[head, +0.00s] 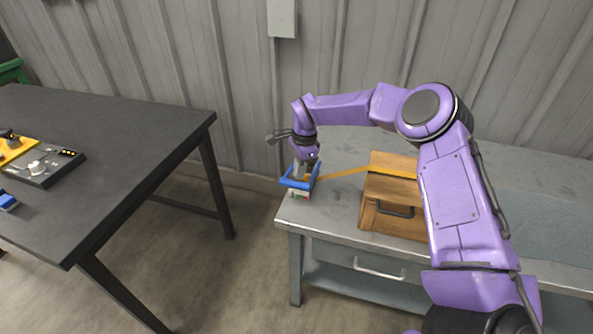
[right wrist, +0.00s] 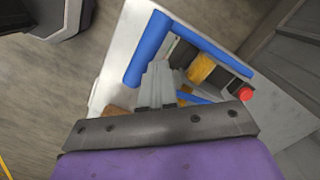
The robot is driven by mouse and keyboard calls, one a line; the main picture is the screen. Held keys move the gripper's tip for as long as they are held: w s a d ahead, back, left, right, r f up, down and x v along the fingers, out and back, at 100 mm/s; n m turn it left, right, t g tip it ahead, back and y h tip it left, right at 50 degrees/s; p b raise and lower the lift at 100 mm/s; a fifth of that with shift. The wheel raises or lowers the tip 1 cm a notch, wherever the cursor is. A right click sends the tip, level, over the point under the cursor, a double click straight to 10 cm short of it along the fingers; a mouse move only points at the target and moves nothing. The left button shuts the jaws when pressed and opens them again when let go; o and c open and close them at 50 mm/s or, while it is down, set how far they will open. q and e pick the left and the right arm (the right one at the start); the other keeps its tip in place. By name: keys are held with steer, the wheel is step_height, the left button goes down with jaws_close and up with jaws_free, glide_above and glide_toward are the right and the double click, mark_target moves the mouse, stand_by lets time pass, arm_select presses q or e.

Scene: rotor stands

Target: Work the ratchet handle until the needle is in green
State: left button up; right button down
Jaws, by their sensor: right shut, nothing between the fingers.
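A small device (head: 299,193) with a blue bar frame (head: 290,182) sits at the left end of the grey bench. Its front shows small green and red patches; no needle can be made out. In the right wrist view the blue bars (right wrist: 148,45) surround a dark body with a yellow cylinder (right wrist: 201,68) and a red knob (right wrist: 246,94). My right gripper (head: 304,172) points down at the device; its fingers (right wrist: 158,84) are shut and empty, between the blue bars. Whether they touch a bar cannot be told. My left gripper is not in view.
A wooden box (head: 395,200) with a dark handle stands on the grey bench (head: 335,222), right of the device. A yellow strip (head: 345,173) runs between them. A dark table (head: 110,150) with a control panel (head: 42,166) stands left, across a floor gap.

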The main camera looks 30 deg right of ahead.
steer(key=d, duration=0.1)
steer(key=d+p, duration=0.1)
steer(key=shift+s+d+r, duration=0.15)
steer(key=shift+d+r, duration=0.15)
steer(key=shift+r, duration=0.1)
step_height(320, 180, up, 11)
steer(key=shift+d+b, duration=0.2)
steer(key=shift+b, duration=0.25)
stand_by(0.4)
